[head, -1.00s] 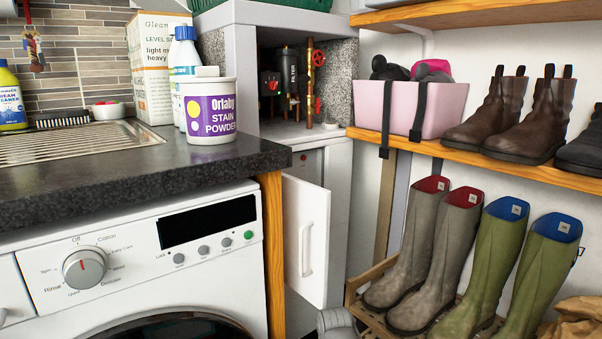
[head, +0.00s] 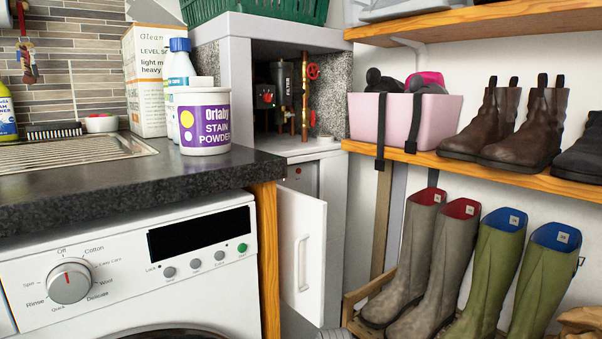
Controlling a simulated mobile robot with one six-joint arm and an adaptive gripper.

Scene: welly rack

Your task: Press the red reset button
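A small red spot (head: 298,171), which may be the red reset button, shows on the grey panel inside the open lower cupboard. It is too small to tell for sure. In the niche above, a dark unit with a red front part (head: 267,97) sits left of a black filter cylinder (head: 286,92). A red valve wheel (head: 313,72) is on the copper pipe beside it. The white cupboard door (head: 302,255) stands open and hides part of the lower cupboard. My gripper is not in view.
A stain powder tub (head: 203,120) and bottle stand on the dark worktop (head: 120,170), left of the niche. Below is a washing machine (head: 130,262). At right, a shelf holds a pink bin (head: 430,120) and brown boots (head: 520,125); wellies (head: 480,265) stand beneath.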

